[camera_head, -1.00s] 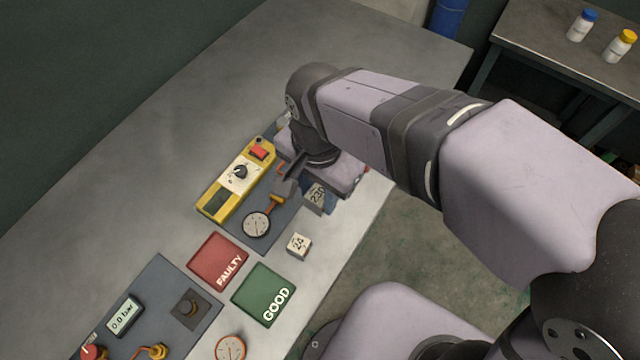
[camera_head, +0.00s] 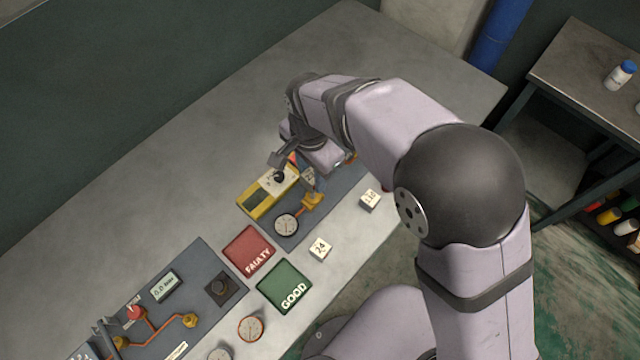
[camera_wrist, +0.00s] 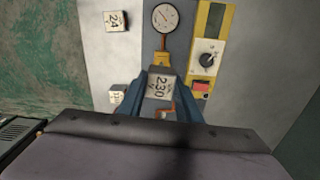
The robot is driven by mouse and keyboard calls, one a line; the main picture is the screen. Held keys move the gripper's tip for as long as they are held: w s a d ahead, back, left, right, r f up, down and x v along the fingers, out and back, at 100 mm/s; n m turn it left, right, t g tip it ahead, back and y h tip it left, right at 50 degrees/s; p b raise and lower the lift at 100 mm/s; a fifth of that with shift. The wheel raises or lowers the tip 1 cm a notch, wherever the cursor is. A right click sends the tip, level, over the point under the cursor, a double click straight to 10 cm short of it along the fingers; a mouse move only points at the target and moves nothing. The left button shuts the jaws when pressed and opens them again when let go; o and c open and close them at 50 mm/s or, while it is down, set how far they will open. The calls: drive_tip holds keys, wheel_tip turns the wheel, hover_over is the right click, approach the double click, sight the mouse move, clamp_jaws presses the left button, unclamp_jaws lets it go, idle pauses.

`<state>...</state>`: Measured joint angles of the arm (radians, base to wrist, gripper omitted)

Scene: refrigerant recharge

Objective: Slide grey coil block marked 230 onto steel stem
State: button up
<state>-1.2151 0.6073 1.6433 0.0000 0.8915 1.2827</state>
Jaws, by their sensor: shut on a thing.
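The grey coil block marked 230 (camera_wrist: 160,87) is held between the blue fingers of my gripper (camera_wrist: 161,94), its marked face toward the wrist camera. In the head view the block (camera_head: 308,179) shows beside the yellow meter, above the brass fitting (camera_head: 312,201) on the dark panel. The same brass fitting (camera_wrist: 162,60) shows just beyond the block in the wrist view. I cannot make out the steel stem; the block or gripper may hide it. Whether the block touches the fitting is unclear.
A block marked 24 (camera_head: 320,248) and another pale block (camera_head: 370,200) lie on the bench. A round gauge (camera_head: 286,224) and yellow meter (camera_head: 268,192) are close to the gripper. Red FAULTY (camera_head: 249,251) and green GOOD (camera_head: 285,287) pads lie nearby.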

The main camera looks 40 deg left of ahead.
sight(312, 175)
drive_tip(key=shift+a, duration=0.2)
drive_tip(key=shift+f, duration=0.15)
drive_tip(key=shift+f+b, duration=1.3)
drive_tip(key=shift+f, duration=0.75)
drive_tip(key=shift+f+b, duration=1.05)
drive_tip(key=shift+f, duration=0.85)
idle(0.5)
drive_tip(key=o, duration=1.4)
